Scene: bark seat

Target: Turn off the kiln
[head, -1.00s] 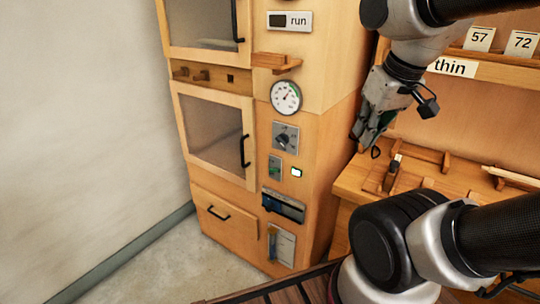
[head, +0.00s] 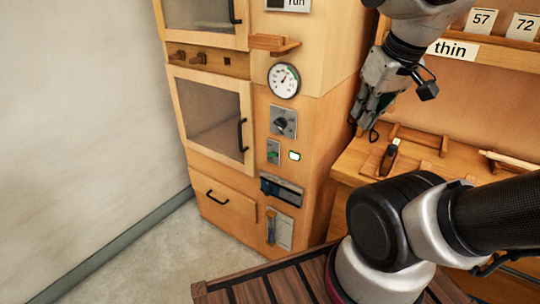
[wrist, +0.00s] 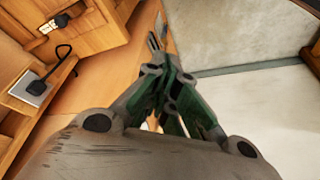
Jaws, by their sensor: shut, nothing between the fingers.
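My gripper (head: 360,128) is shut and empty, pointing down beside the kiln's right edge in the picture, about level with the knob. It seems apart from the controls. In the wrist view its green-sided fingers (wrist: 157,42) are together.
A wooden ledge (head: 274,43) juts out above the gauge. A workbench (head: 365,160) with small wooden items stands to the right. Floor (head: 150,255) is clear at left.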

